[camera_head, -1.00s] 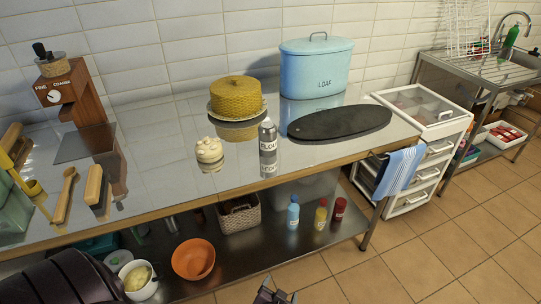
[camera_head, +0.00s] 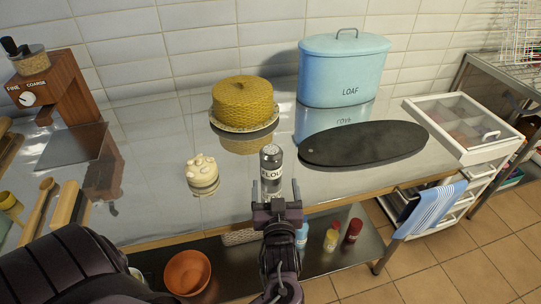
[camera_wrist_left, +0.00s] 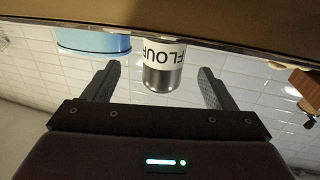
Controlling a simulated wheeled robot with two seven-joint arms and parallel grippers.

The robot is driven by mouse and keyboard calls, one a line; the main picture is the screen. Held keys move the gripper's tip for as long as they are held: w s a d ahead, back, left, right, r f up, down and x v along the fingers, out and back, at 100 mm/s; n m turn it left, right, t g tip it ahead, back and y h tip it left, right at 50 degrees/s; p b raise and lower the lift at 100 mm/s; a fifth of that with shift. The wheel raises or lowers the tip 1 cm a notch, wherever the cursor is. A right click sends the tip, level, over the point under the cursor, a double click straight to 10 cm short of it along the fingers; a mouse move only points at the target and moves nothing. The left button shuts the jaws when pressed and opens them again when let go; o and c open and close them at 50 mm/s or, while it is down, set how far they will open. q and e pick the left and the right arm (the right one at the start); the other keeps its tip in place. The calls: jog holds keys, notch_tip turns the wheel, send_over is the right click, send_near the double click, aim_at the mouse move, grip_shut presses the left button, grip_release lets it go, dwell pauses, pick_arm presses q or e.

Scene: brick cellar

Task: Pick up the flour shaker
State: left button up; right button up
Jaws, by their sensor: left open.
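The flour shaker (camera_head: 271,165) is a small silver can with a white label reading "FLOUR". It stands upright near the front edge of the shiny metal counter. My left gripper (camera_head: 276,196) is open just in front of the shaker, at the counter's edge. In the left wrist view the shaker (camera_wrist_left: 164,66) appears upside down, between and beyond the two open fingers (camera_wrist_left: 160,84). My right gripper does not show.
A dark oval board (camera_head: 365,144) lies right of the shaker, with a blue loaf bin (camera_head: 343,75) behind. A yellow cake-shaped dome (camera_head: 243,101) stands behind, and a cream lidded jar (camera_head: 203,176) left. Bottles and an orange bowl (camera_head: 187,272) sit on the lower shelf.

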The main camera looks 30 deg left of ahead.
aim_at(272, 173)
pick_arm(q)
jog(key=shift+w+a+r, duration=0.15)
jog(key=shift+w+a, duration=0.15)
jog(key=shift+w, duration=0.1)
jog(key=shift+w+a+r+p, duration=0.25)
jog(key=shift+w+a+p, duration=0.4)
jog(key=shift+w+a, duration=0.3)
jog(key=shift+x, duration=1.25)
jog(key=shift+w+a+f, duration=0.1)
jog(key=shift+a+f, duration=0.15)
jog(key=shift+c, duration=0.5)
jog(key=c, duration=1)
jog(key=shift+c, duration=0.2)
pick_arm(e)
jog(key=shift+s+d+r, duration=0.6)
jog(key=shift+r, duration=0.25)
